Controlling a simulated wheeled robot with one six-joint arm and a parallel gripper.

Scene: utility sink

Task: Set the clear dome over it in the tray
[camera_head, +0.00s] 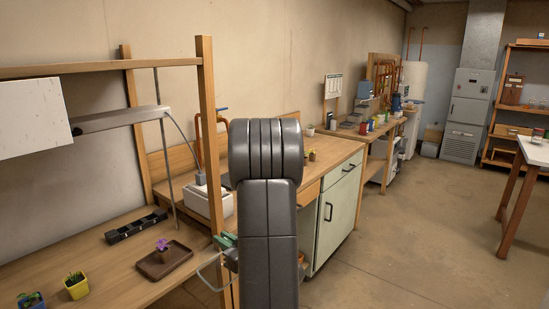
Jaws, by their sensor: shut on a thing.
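A small plant with purple flowers (163,246) stands in the brown tray (180,262) on the wooden bench at the lower left. My dark arm rises through the middle of the picture and hides most of my gripper (230,258), whose edge shows just left of the arm. A thin, pale curved outline beside it looks like the clear dome (208,268), held to the right of the tray and apart from it. The fingertips and their contact with the dome are largely hidden.
A black divided holder (136,226) lies behind the tray. Yellow (76,288) and blue (31,301) plant pots stand at the front left. A wooden post (209,140) and a lamp bar (120,118) rise near the tray. A white sink (208,204) stands behind.

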